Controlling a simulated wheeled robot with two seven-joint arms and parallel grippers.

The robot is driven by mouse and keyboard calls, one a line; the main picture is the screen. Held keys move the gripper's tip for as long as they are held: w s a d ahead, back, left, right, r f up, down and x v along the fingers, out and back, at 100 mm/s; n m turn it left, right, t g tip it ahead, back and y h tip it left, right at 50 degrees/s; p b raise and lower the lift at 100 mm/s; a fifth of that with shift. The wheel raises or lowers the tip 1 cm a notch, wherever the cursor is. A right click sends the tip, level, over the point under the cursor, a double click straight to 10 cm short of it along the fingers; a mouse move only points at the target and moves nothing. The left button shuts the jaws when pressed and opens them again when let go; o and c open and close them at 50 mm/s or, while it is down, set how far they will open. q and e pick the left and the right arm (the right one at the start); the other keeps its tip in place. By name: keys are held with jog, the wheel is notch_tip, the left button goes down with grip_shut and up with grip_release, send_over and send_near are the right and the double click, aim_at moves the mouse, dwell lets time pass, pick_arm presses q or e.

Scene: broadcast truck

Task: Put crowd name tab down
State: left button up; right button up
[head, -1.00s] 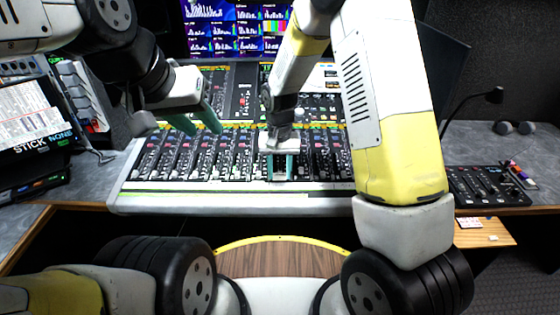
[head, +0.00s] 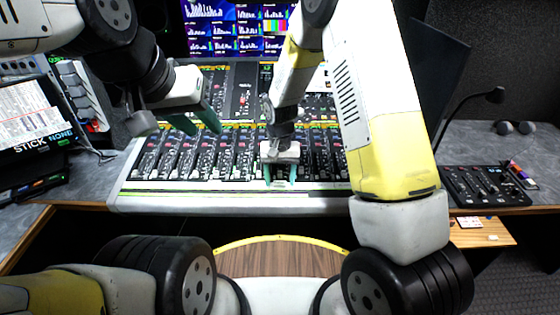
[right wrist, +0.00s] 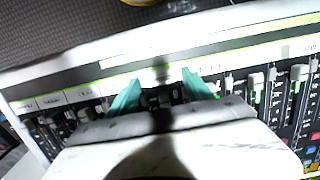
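My right gripper (head: 280,180) is over the near edge of the mixing console (head: 150,187), pointing down at its pale label strip. In the right wrist view its two teal fingers (right wrist: 160,90) stand apart, with a clear gap between them. A small greyish patch (right wrist: 160,73) shows on the strip between the fingertips; I cannot tell whether it is the crowd name tab or shadow. Several white name tabs (right wrist: 50,100) sit along the strip at the left of that view; their lettering is unreadable. My left gripper (head: 195,124) is open and empty above the console's left part.
Fader rows fill the console behind the strip. A small black control panel (head: 485,186) is on the right desk, with a wooden ledge (head: 482,233) below it holding small white pieces. Monitors (head: 236,28) stand at the back. A wood-topped round surface (head: 280,258) is in front.

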jog(key=shift+r, duration=0.15)
notch_tip(320, 180, up, 12)
notch_tip(320, 180, up, 7)
jog(key=t, duration=0.1)
send_over(280, 181)
jog(key=s+d, duration=0.2)
jog(key=d, duration=0.2)
jog(key=s+d+r+t, duration=0.1)
jog(key=s+d+r, duration=0.2)
jog(key=s, duration=0.3)
jog(key=s+d+r+t+y, duration=0.1)
jog(key=s+d+r+t, duration=0.1)
jog(key=s+r, duration=0.3)
jog(key=s+d+r+t+y, duration=0.1)
jog(key=s+d+r+t, duration=0.1)
jog(key=s+d+r, duration=0.3)
jog(key=shift+s+n, duration=0.3)
jog(key=shift+s, duration=0.75)
